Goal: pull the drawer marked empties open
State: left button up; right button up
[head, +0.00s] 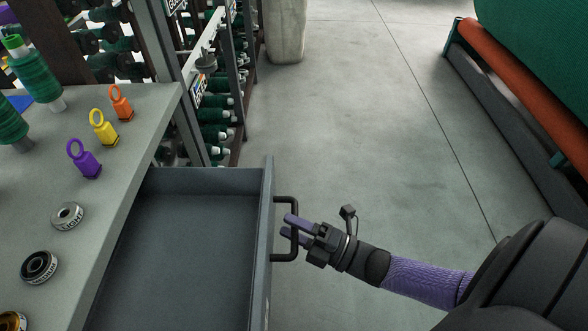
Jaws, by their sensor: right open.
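The grey drawer (190,245) stands pulled out from under the bench top, and its visible inside is empty. Its front panel is seen almost edge-on from above, so no marking on it can be read. A dark bar handle (294,207) sticks out to the right from that panel. My right gripper (287,226) comes in from the right, and its two purple fingers are open at the middle of the handle. The fingertips reach past the bar toward the panel; I cannot tell whether they touch it. My left gripper is not in view.
The bench top (120,150) holds purple (84,161), yellow (103,132) and orange (121,104) ring-topped tags, green spools and round weights. A rack of spools stands behind. The floor (370,130) is clear between the drawer and the large roller (500,75) at right.

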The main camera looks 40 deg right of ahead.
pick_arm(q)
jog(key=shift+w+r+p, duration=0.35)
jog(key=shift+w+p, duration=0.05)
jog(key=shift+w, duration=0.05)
pick_arm(e)
jog(key=v, duration=1)
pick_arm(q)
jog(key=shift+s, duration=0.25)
